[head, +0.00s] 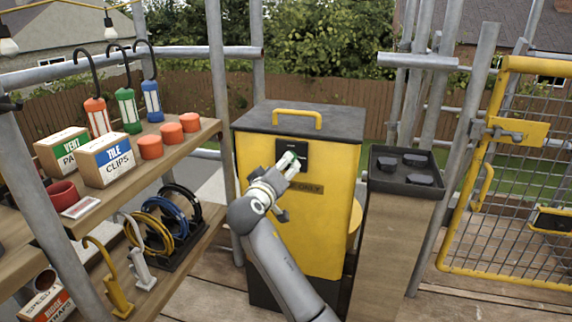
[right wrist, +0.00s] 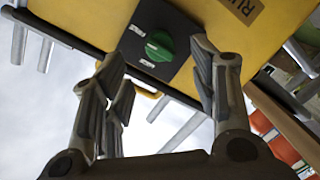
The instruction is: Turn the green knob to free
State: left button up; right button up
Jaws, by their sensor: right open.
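The green knob (right wrist: 159,46) sits on a black square plate (right wrist: 146,27) with small white labels, on the front of a yellow box (head: 328,225) with a dark lid. In the head view my right gripper (head: 291,160) is in front of the plate and covers most of the knob. In the right wrist view my right gripper (right wrist: 158,75) is open, its fingers apart on either side of the knob. I see no contact with the knob. The label texts are too small to read. My left gripper is not in view.
A shelf (head: 186,150) with boxes, lanterns and orange pots stands at the left. A post with a black tray (head: 425,187) holding dark round pieces stands right of the yellow box. A yellow mesh gate (head: 497,258) is at the far right.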

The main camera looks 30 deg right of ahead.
jog(key=v, duration=0.6)
jog(key=shift+f, duration=0.1)
